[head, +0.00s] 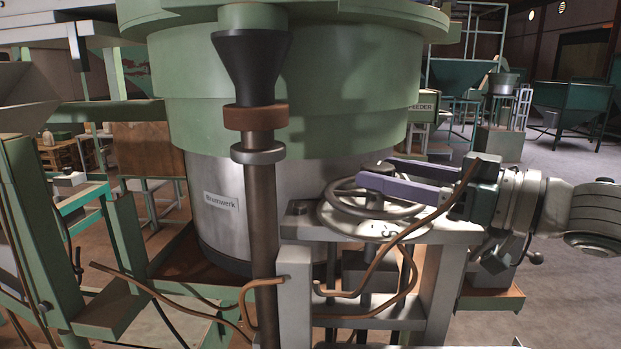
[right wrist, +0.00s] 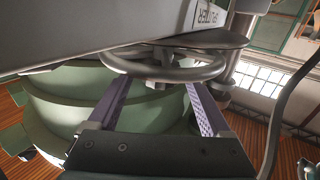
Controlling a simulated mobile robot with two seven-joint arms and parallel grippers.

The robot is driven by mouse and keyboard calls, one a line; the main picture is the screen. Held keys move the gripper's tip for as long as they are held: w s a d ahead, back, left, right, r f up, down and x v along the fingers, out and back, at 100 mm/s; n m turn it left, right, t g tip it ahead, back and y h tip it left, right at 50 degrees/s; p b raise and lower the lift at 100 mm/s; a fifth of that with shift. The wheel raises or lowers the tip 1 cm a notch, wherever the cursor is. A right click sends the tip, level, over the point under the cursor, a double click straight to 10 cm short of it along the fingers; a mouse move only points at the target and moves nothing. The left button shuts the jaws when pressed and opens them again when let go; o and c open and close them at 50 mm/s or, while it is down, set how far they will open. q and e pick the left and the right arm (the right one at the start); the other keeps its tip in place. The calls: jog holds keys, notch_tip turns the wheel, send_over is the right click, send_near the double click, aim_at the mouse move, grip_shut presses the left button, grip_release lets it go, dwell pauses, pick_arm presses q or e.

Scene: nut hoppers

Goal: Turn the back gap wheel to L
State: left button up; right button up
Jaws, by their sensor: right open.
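A grey handwheel (head: 340,205) with a round rim and a central hub lies nearly flat above a pale round plate (head: 388,231) on a metal stand. A dark "S" shows on the plate; other marks are hidden or unreadable. My right gripper (head: 375,171) comes in from the right with its two purple fingers apart and overlapping the wheel near its hub. In the right wrist view the wheel (right wrist: 128,65) is ahead of the spread fingers (right wrist: 158,86), with the hub between them. I cannot tell whether they touch it. My left gripper is not in view.
A large green and steel bowl (head: 300,105) stands behind the wheel. A dark vertical post (head: 262,215) with a funnel top stands left of it. Brown cables (head: 385,262) loop in front of the stand. Open floor (head: 555,250) shows at right.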

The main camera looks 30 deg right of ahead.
jog(key=v, duration=0.7)
jog(key=shift+s+d+b, duration=0.2)
jog(key=shift+s+b, duration=0.15)
